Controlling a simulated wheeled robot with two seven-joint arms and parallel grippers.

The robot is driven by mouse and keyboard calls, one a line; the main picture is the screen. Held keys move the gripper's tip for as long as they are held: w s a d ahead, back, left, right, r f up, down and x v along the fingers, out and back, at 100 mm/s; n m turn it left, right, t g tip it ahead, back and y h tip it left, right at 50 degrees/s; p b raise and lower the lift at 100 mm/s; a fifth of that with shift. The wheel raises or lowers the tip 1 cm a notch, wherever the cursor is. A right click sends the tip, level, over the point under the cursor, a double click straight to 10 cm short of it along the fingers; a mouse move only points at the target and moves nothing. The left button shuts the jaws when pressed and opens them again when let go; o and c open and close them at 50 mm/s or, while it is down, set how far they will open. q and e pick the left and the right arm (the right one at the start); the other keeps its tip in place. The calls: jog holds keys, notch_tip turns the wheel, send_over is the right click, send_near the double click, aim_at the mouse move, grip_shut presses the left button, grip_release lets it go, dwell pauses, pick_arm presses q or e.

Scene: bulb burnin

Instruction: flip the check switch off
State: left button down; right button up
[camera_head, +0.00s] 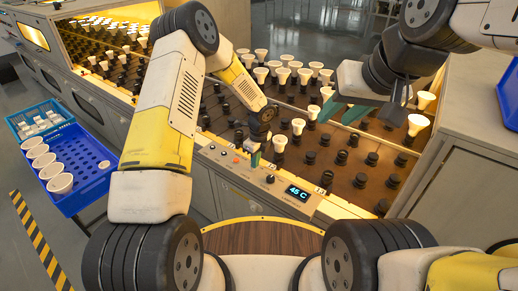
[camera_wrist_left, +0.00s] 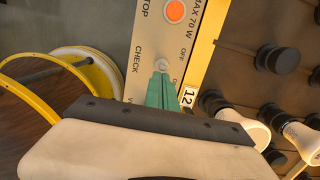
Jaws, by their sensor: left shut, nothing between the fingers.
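The check switch (camera_wrist_left: 162,65) shows in the left wrist view as a small round metal part on the beige control panel (camera_wrist_left: 205,15), beside the word CHECK. The word OFF is printed above and right of it; a second label is mostly covered by my fingers. My left gripper (camera_wrist_left: 161,78) is shut and empty, its green fingertips right at the switch; I cannot tell if they touch it. The lever's tilt is hidden. In the head view my left gripper (camera_head: 254,160) is low over the panel. My right gripper (camera_head: 343,109) is open and empty above the bulb rack.
An orange button (camera_wrist_left: 175,11) is near the switch. The panel has a 45 C display (camera_head: 298,192) and a black knob (camera_head: 270,179). White bulbs (camera_head: 279,142) and dark sockets (camera_head: 360,180) fill the rack behind.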

pick_arm(q)
jog(key=shift+w+a+g+h, duration=0.3)
jog(key=shift+a+g+h, duration=0.2)
jog(key=shift+h, duration=0.3)
jog(key=shift+s+d+r, duration=0.1)
jog(key=shift+d, duration=0.05)
jog(key=shift+r, duration=0.8)
